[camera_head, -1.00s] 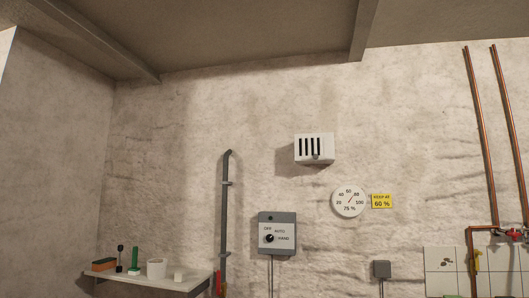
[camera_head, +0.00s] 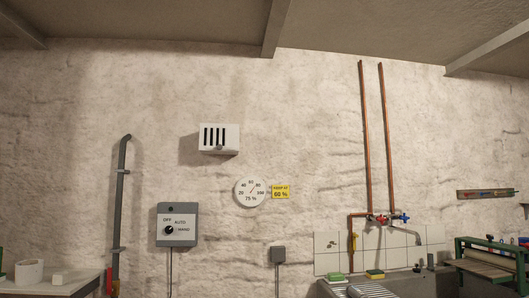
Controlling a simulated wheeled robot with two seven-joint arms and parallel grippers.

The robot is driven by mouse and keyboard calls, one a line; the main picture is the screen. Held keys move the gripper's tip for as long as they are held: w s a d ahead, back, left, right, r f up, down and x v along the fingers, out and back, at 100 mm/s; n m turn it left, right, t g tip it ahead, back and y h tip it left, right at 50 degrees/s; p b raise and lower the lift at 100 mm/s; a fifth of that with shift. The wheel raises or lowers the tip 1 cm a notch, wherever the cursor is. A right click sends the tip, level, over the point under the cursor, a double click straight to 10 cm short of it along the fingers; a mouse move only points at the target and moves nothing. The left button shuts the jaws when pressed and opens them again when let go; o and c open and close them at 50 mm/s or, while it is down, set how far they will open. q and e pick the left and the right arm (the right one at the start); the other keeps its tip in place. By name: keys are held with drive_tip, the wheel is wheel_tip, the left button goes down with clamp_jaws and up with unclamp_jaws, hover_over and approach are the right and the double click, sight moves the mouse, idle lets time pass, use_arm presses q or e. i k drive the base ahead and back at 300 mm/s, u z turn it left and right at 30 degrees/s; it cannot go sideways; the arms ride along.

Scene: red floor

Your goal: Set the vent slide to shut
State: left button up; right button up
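The vent (camera_head: 232,141) is a white box high on the pale rough wall, left of the middle of the head view. Its front has several dark vertical slots, which look open. A small grey slide knob (camera_head: 219,148) sits at its lower edge, near the middle. Neither of my grippers is in view, and nothing touches the vent.
Below the vent are a round dial (camera_head: 248,185) marked 75 %, a yellow "keep at 60 %" sign (camera_head: 281,191) and a grey switch box (camera_head: 177,240). A shelf (camera_head: 60,283) is lower left; a sink (camera_head: 405,282) and green-framed press (camera_head: 490,268) are lower right.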

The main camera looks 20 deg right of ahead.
sight(219, 147)
drive_tip(key=z, duration=0.2)
drive_tip(key=i, duration=1.5)
drive_tip(key=u, duration=0.75)
